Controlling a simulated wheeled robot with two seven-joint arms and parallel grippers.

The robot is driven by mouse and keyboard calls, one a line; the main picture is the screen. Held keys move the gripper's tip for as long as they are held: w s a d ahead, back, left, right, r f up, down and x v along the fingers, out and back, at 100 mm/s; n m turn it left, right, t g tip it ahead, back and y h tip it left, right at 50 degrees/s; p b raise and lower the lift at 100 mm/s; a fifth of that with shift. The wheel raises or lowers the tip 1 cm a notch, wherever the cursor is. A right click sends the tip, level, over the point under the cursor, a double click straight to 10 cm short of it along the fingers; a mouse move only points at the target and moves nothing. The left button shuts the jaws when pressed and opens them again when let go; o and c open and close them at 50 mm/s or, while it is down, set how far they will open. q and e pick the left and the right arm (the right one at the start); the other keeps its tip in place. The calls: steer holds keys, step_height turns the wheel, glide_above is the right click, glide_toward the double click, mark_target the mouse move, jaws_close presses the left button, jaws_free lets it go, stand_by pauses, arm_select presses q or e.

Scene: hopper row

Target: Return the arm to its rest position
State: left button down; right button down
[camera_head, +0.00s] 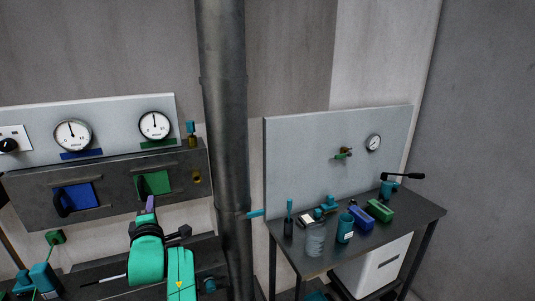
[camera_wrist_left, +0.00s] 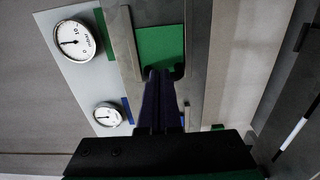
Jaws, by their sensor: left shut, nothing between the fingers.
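My left arm, green and black, rises from the bottom of the head view. Its left gripper (camera_head: 150,203) has purple fingers pointing at the wall panel, just below the green square plate (camera_head: 157,182). In the left wrist view the dark fingers (camera_wrist_left: 163,74) are together, with nothing between them, and their tips overlap the lower edge of the green plate (camera_wrist_left: 160,45). Whether they touch it I cannot tell. My right gripper is not in view.
A dark panel (camera_head: 112,193) also carries a blue plate (camera_head: 80,197), with two gauges above. A vertical pipe (camera_head: 223,120) stands right of my arm. A table (camera_head: 300,262) with a jar, cups and blocks stands at right. Teal items sit at lower left.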

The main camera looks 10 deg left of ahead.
arm_select(q)
steer(key=s+d+f+m+g+h, duration=1.1)
steer(key=s+d+f+m, duration=1.15)
steer(key=f+m, duration=0.35)
steer(key=s+f+m+g+b, duration=0.1)
steer(key=s+f, duration=0.1)
steer(key=f, duration=1.1)
steer(key=s+f+m, duration=0.1)
steer(key=s+f, duration=0.1)
steer(key=f, duration=1)
steer(key=s+a+f+g, duration=0.1)
steer(key=s+a+f, duration=0.2)
steer(key=s+f, duration=1)
steer(key=shift+s+a+b, duration=0.3)
steer(key=shift+s+b, duration=0.1)
steer(key=shift+s, duration=0.65)
steer(key=shift+f, duration=0.1)
